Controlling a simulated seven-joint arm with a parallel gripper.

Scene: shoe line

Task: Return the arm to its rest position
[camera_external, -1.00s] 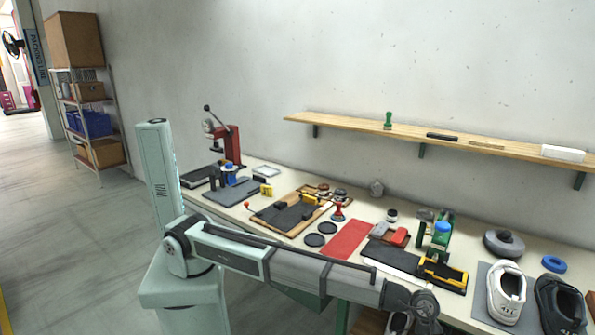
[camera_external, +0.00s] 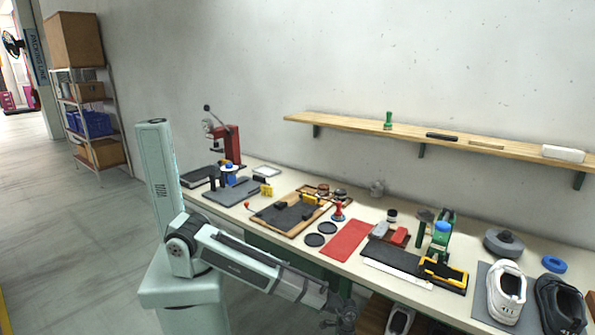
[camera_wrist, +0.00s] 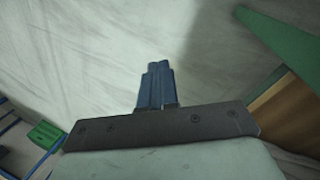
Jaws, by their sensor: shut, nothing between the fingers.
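My arm reaches from its pale green base across the lower middle of the external view, with its wrist (camera_external: 340,312) low in front of the workbench (camera_external: 262,207). My gripper (camera_wrist: 157,66) shows in the wrist view as two blue-grey fingers side by side, shut with nothing between them. It points at the pale floor (camera_wrist: 100,55). In the external view the fingertips are not clear at the picture's lower edge.
The bench holds a red press (camera_external: 234,145), a red mat (camera_external: 346,240), a green bottle stand (camera_external: 441,232) and white (camera_external: 505,287) and dark shoes (camera_external: 560,305). More shoes (camera_external: 400,320) sit beneath the bench. Open floor (camera_external: 80,240) lies left.

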